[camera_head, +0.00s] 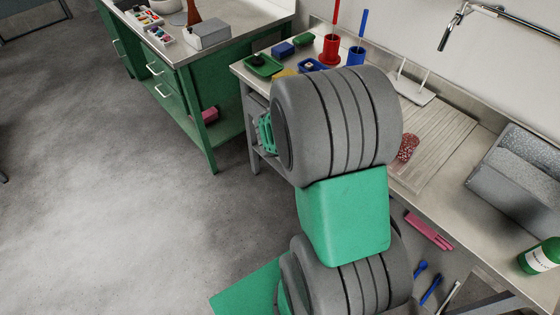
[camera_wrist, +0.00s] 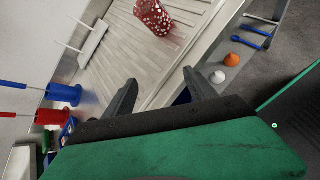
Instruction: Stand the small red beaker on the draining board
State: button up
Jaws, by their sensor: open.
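The small red beaker (camera_head: 408,147), speckled with white, is on the ribbed draining board (camera_head: 455,130) and appears upright. In the wrist view the beaker (camera_wrist: 153,17) is at the top edge, on the ridges of the board (camera_wrist: 120,50). My gripper (camera_wrist: 160,80) is open, with nothing between its two dark fingers. The beaker lies beyond the fingertips, apart from them. In the head view my arm hides the fingers and part of the board.
A red pot (camera_head: 330,49) and a blue pot (camera_head: 355,56), each with a handle sticking up, stand behind the board. A white rack with pegs (camera_head: 410,88) is at its back edge. A grey sink (camera_head: 515,180) and green bottle (camera_head: 541,255) are at right.

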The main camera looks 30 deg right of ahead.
jog(key=w+a+r+m+t+y, duration=0.2)
jog(key=w+a+m+y, duration=0.15)
jog(key=a, duration=0.85)
jog(key=w+a+r+m+t+y, duration=0.1)
jog(key=w+a+m+t+y, duration=0.25)
jog(key=a, duration=0.75)
jog(key=s+a+r+m+g+y+p, duration=0.1)
jog(key=s+a+r+m+y, duration=0.2)
jog(key=a, duration=0.8)
jog(key=shift+s+r+m, duration=0.3)
jog(key=shift+r, duration=0.85)
